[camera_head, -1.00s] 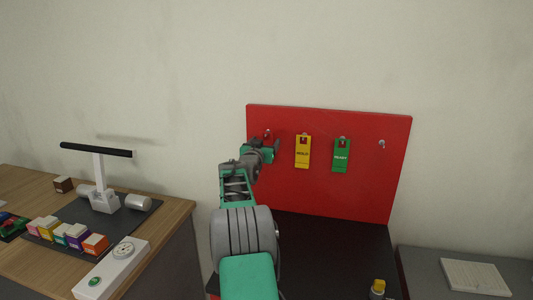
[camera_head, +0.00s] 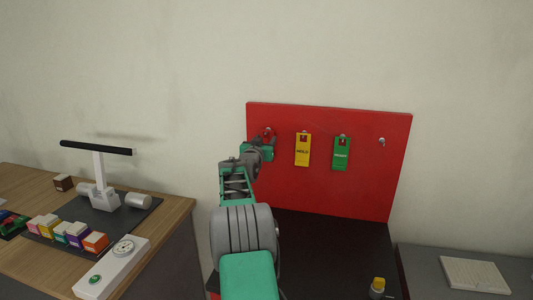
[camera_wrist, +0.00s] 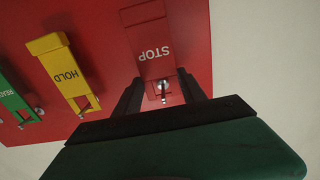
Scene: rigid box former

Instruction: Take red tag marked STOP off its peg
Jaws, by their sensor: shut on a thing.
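The red STOP tag (camera_wrist: 152,48) hangs on the red board, its lettering upside down in the wrist view. Its slotted end is around a metal peg (camera_wrist: 163,86). My gripper (camera_wrist: 160,84) is shut on the tag, with one dark finger on each side of its slotted end. In the head view my gripper (camera_head: 268,144) is at the board's upper left, just below the leftmost peg (camera_head: 267,131), and the tag is mostly hidden behind it.
A yellow HOLD tag (camera_head: 303,150) and a green tag (camera_head: 341,154) hang to the right on the red board (camera_head: 370,190). An empty peg (camera_head: 381,142) is at the far right. A bottle with a yellow cap (camera_head: 378,284) stands on the dark surface below.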

